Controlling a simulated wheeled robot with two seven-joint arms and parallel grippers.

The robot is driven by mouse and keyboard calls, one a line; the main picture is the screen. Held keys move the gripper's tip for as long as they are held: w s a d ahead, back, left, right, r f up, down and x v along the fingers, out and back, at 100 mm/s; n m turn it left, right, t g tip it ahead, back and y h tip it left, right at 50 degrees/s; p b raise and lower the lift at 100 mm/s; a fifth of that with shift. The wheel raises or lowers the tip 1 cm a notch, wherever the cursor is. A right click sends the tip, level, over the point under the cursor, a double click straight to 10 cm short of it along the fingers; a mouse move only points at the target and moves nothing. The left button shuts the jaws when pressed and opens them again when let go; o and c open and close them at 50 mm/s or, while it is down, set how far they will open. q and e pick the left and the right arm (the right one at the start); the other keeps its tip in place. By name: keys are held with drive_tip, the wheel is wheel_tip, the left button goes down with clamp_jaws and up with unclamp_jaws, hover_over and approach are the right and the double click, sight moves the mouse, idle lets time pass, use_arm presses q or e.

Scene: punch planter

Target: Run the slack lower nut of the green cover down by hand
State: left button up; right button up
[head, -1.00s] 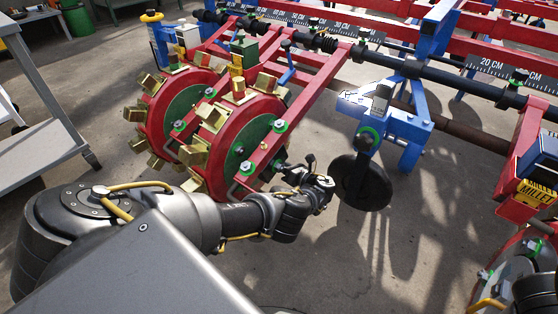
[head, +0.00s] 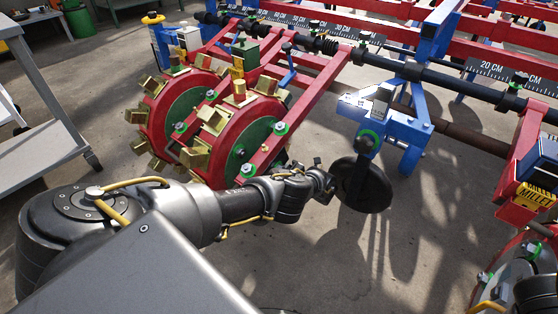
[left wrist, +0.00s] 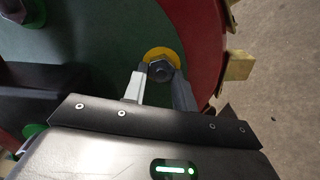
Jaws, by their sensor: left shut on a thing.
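The green cover (head: 258,134) is the round face of the nearer red punch wheel; it also fills the left of the left wrist view (left wrist: 100,35). In that view the nut (left wrist: 162,70) sits on a yellow ring (left wrist: 150,54) near the cover's edge, by the red rim. My left gripper (left wrist: 160,88) has one finger on each side of this nut and is shut on it. In the head view my left forearm and wrist reach across below the wheel, and they hide the nut and the fingertips.
Brass punch cups (head: 195,158) stick out around the red wheels. A red frame arm (head: 305,110) runs down to the nearer wheel. A black disc (head: 360,185) on a blue bracket (head: 385,115) stands just right of my left wrist. The floor below is clear.

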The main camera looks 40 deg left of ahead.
use_arm(q)
drive_tip(key=shift+m, duration=0.5)
drive_tip(key=shift+r, duration=0.1)
drive_tip(key=o, duration=1)
